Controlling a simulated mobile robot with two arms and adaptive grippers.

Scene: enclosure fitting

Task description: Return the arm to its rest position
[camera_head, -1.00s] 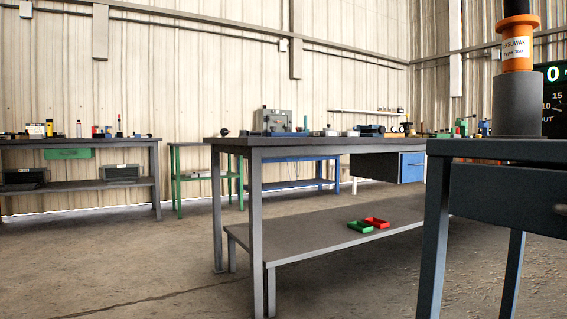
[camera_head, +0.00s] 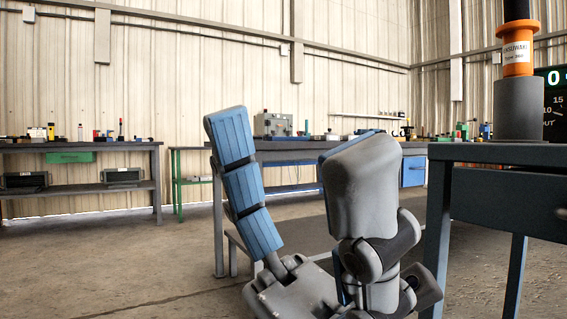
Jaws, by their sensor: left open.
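My left gripper (camera_head: 292,145) stands up from the bottom of the head view, right of centre, in front of the middle workbench (camera_head: 290,152). Its fingers are spread wide apart, one showing its ribbed blue pad and the other its grey back. Nothing shows between them. The gripper hides part of the bench's top and lower shelf. My right gripper is not in view.
A dark table (camera_head: 500,152) at the right, close to the gripper, bears a grey cylinder (camera_head: 519,108) with an orange part (camera_head: 517,50) on top. Another workbench (camera_head: 80,146) stands at the left. The floor at the lower left is clear.

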